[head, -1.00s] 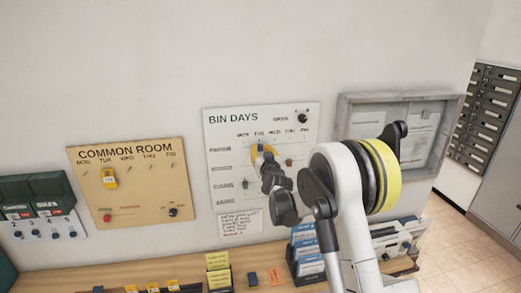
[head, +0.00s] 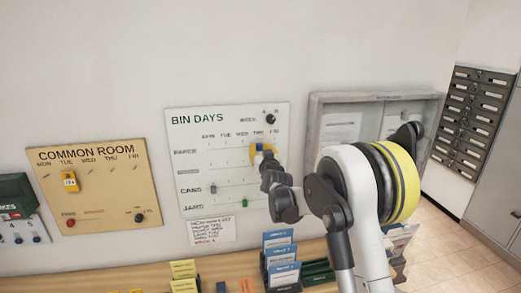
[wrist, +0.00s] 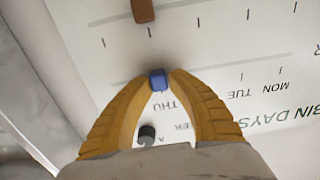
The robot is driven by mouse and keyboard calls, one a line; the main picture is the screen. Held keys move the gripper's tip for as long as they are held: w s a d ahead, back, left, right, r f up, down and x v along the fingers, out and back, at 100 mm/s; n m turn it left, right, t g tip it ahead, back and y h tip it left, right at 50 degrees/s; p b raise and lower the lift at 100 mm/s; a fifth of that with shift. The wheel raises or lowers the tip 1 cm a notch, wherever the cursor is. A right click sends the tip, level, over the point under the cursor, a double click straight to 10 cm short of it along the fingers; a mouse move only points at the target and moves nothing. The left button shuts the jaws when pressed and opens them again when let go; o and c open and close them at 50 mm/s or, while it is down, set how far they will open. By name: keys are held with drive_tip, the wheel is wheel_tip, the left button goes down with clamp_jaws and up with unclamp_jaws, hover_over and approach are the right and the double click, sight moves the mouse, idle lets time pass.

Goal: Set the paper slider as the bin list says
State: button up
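The BIN DAYS board (head: 190,150) hangs on the wall, with rows of slider tracks under weekday columns. My gripper (head: 260,148) is at the top row, the paper row, around the THU column. In the wrist view, upside down, the blue paper slider (wrist: 158,80) sits between my two yellow fingertips (wrist: 159,76), which are shut on it near the THU label. A handwritten bin list (head: 211,231) hangs below the board; its words are too small to read surely.
A brown slider (wrist: 144,10) is on the row below. Lower rows hold a grey slider (head: 213,188) and a green slider (head: 244,203). A dark week knob (head: 271,119) is at the top right. The COMMON ROOM board (head: 100,205) hangs left.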

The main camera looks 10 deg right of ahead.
drive_tip(key=shift+o, duration=1.3)
drive_tip(key=s, duration=1.2)
drive_tip(key=s+f+g+b, duration=0.5)
drive_tip(key=s+f+b, duration=0.8)
drive_tip(key=s+f, duration=0.4)
drive_tip(key=s+f+g+b, duration=0.6)
drive_tip(key=s+f+b, duration=0.8)
drive_tip(key=s, duration=1.1)
wheel_tip(320, 180, down, 3)
drive_tip(key=shift+r, duration=0.1)
